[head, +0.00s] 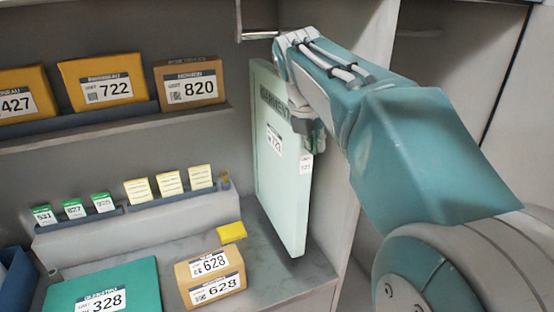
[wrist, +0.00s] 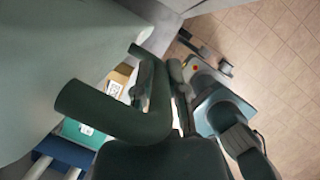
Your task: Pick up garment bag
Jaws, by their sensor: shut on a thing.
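The garment bag (head: 275,185) is a flat, pale green, upright panel with a dark band and a white label near its top. It is at centre right in the head view, under the metal rail. Its pale side (wrist: 55,50) fills the left of the wrist view. My gripper (head: 308,130) is at the bag's upper right edge, partly hidden by my arm. In the wrist view my gripper (wrist: 165,80) is shut on the bag's thick dark green handle (wrist: 110,115). The exact finger contact is partly hidden.
A metal rail (head: 262,35) is above the bag. Boxes such as the 820 parcel (head: 190,82) sit on the left shelf. A 628 box (head: 210,275) and a green 328 parcel (head: 105,290) lie on the counter (head: 285,265). A cabinet wall (head: 345,205) stands right of the bag.

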